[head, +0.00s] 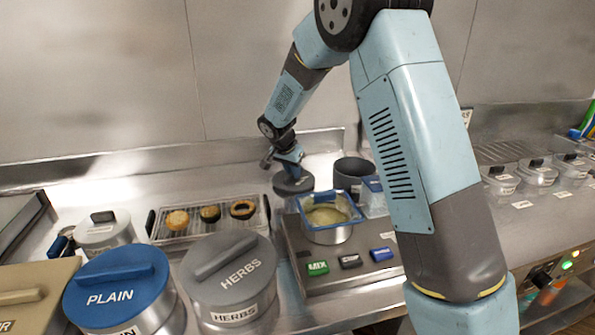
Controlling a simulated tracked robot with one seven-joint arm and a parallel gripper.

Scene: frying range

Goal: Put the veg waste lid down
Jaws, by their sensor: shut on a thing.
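My gripper (290,160) is at the back of the counter, small in the head view, and shut on a dark grey round lid (294,186), which I take as the veg waste lid. The lid is roughly level, held at or just above the steel counter; I cannot tell if it touches. No label on it is readable. A dark grey open pot (352,170) stands just right of the lid, partly hidden behind a clear blue-rimmed container (373,187) and my arm.
A rack (179,237) with fried pieces lies left of the lid. A blue-rimmed pot (335,232) stands in front, on a block with coloured labels. PLAIN (117,275) and HERBS (228,257) lidded tubs fill the front left. The wall rises close behind.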

